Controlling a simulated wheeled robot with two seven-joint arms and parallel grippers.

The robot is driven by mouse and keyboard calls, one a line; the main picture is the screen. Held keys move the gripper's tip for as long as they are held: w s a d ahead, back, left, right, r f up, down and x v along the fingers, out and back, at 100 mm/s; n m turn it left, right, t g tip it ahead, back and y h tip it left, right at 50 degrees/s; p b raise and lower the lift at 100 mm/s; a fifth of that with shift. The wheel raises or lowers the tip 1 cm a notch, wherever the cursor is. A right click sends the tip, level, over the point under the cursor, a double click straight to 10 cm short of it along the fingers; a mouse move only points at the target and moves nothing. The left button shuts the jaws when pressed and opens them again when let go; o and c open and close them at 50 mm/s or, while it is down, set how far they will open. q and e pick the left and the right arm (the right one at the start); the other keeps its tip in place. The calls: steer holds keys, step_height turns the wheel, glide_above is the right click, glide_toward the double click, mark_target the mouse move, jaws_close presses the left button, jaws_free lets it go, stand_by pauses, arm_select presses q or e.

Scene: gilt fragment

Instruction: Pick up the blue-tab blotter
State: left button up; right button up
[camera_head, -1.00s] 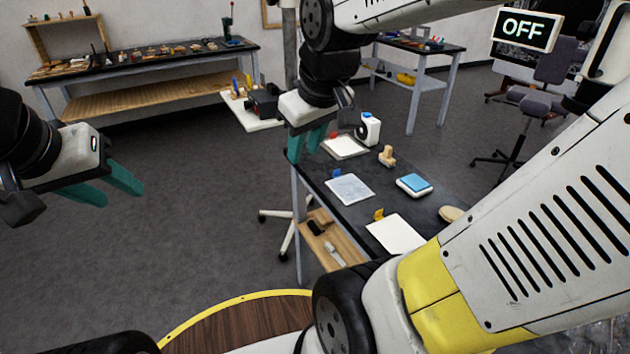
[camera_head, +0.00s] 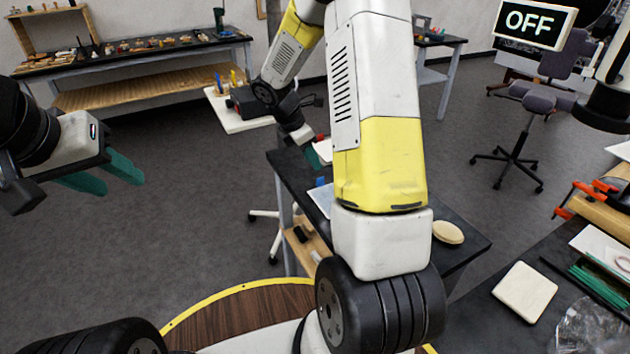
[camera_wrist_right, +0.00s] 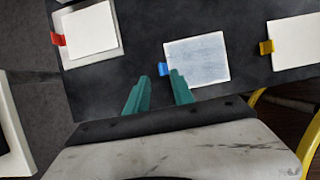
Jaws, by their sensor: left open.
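The blue-tab blotter (camera_wrist_right: 200,58) is a pale grey-blue sheet lying flat on the dark table, its small blue tab (camera_wrist_right: 164,69) on its left edge in the right wrist view. In the head view only a strip of it (camera_head: 320,200) shows beside my right arm. My right gripper (camera_wrist_right: 158,84) is open and empty. Its teal fingertips appear just short of the tab, one on each side of it; their height above the table is unclear. My left gripper (camera_head: 124,184) is open and empty over the floor.
A red-tab blotter (camera_wrist_right: 90,30) lies to the left on a pale base, and a yellow-tab blotter (camera_wrist_right: 297,42) to the right. An oval tan object (camera_head: 447,232) sits on the table. A lit OFF sign (camera_head: 535,24) is at upper right.

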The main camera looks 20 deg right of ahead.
steer(key=x, duration=0.7)
steer(key=shift+s+a+f, duration=0.15)
steer(key=shift+a+f, duration=0.05)
steer(key=shift+c, duration=0.4)
jaws_close()
